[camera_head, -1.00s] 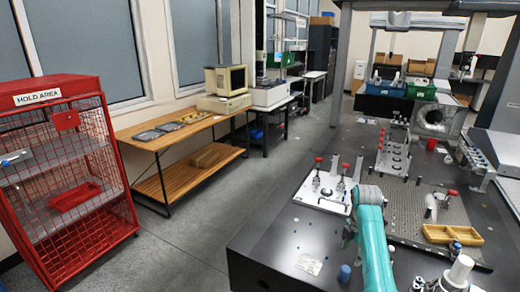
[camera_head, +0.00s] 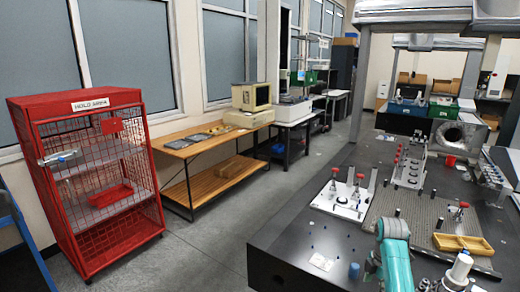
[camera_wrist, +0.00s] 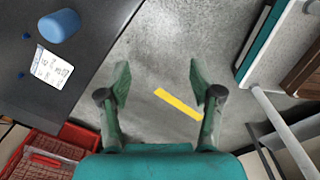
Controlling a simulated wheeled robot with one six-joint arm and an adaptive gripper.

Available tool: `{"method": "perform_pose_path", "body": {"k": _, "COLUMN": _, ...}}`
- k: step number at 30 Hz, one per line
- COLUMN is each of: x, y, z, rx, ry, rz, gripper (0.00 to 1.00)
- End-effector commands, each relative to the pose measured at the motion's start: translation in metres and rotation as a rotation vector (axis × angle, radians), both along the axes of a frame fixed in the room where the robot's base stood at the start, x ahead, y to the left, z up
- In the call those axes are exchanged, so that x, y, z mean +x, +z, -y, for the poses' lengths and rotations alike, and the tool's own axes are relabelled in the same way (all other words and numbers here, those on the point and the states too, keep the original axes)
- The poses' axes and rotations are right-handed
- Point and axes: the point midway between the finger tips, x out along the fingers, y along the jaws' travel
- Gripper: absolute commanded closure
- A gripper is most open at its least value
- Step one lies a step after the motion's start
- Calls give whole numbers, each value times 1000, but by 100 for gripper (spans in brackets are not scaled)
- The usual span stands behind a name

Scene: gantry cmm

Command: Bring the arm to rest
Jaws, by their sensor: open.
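My gripper (camera_wrist: 161,88) is open in the wrist view, its two green fingers spread wide with nothing between them. Grey floor and a yellow floor strip (camera_wrist: 179,104) show beyond the fingers. My teal arm (camera_head: 395,262) shows at the bottom right of the head view, low at the front of the dark table (camera_head: 290,245). My gripper cannot be made out in the head view.
A blue cylinder (camera_wrist: 59,25) and a white label (camera_wrist: 52,67) are on the dark surface at the wrist view's upper left. A red hold-area cage (camera_head: 85,180) stands left, beside a wooden bench (camera_head: 190,150). Open floor (camera_head: 215,225) lies between cage and table.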

Motion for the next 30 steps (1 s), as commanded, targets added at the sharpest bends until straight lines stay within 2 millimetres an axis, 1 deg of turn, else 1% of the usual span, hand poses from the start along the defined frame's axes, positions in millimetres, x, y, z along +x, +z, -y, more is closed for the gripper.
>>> {"method": "perform_pose_path", "body": {"k": 5, "x": -6, "y": -22, "z": -6, "rx": -5, "ry": -36, "rz": 25, "gripper": 35}}
{"method": "perform_pose_path", "body": {"k": 11, "x": -17, "y": -56, "z": -15, "rx": -11, "ry": -96, "rz": 70, "gripper": 35}}
{"method": "perform_pose_path", "body": {"k": 16, "x": -34, "y": -95, "z": -26, "rx": -12, "ry": -172, "rz": 124, "gripper": 35}}
{"method": "perform_pose_path", "body": {"k": 20, "x": -57, "y": -135, "z": -41, "rx": -8, "ry": -256, "rz": 188, "gripper": 35}}
{"method": "perform_pose_path", "body": {"k": 21, "x": -66, "y": -147, "z": -45, "rx": -5, "ry": -285, "rz": 209, "gripper": 35}}
{"method": "perform_pose_path", "body": {"k": 24, "x": -87, "y": -172, "z": -56, "rx": 5, "ry": -355, "rz": 264, "gripper": 35}}
{"method": "perform_pose_path", "body": {"k": 26, "x": -101, "y": -186, "z": -63, "rx": 14, "ry": -397, "rz": 295, "gripper": 35}}
{"method": "perform_pose_path", "body": {"k": 30, "x": -135, "y": -213, "z": -78, "rx": 41, "ry": -492, "rz": 371, "gripper": 35}}
